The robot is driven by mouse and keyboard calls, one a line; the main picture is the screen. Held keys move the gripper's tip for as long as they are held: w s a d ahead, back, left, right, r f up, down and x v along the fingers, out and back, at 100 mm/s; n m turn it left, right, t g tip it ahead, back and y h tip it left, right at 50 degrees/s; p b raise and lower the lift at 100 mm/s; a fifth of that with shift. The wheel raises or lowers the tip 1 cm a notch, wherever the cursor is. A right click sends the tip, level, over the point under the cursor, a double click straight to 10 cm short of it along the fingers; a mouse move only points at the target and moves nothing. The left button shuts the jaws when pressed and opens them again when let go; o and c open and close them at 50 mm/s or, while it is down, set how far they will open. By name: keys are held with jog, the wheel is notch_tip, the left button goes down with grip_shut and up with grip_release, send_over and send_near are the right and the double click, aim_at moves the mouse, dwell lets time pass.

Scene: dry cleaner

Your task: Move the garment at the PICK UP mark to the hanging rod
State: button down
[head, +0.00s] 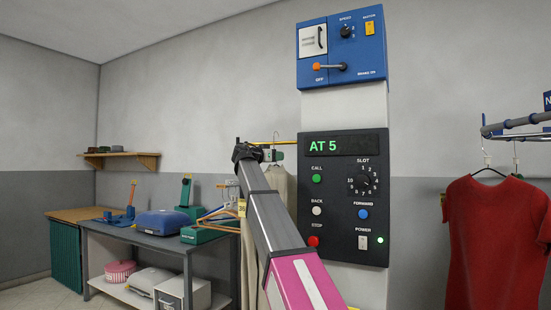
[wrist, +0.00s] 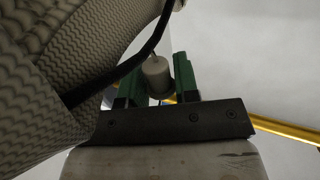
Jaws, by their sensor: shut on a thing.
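My gripper (head: 274,154) is beside the left edge of the control panel in the head view. In the wrist view its green-padded jaws (wrist: 158,82) are shut on a pale cylindrical grip (wrist: 156,70) at the neck of a hanger. The hanger's thin hook (head: 276,138) rises above the gripper. A beige garment (head: 281,190) hangs below, partly hidden by my arm. In the wrist view zigzag-woven fabric (wrist: 50,60) fills the left side. A yellow rod (head: 285,142) runs level behind the hook, and also shows in the wrist view (wrist: 285,130). I cannot tell whether hook and rod touch.
At right a red shirt (head: 495,245) hangs under a rail (head: 515,124). At left stands a workbench (head: 150,237) with a blue case (head: 160,224) and hangers (head: 222,212).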

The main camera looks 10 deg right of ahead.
aim_at(277, 165)
jog(key=shift+w+d, duration=0.6)
jog(key=shift+w, duration=0.25)
jog(key=shift+f, duration=0.15)
jog(key=shift+f, duration=1.45)
jog(key=shift+f, duration=0.2)
dwell(0.4)
jog(key=c, duration=0.8)
grip_release()
jog(key=shift+s, duration=0.1)
jog(key=v, duration=1)
jog(key=shift+s+a, duration=0.15)
jog(key=shift+a, duration=0.25)
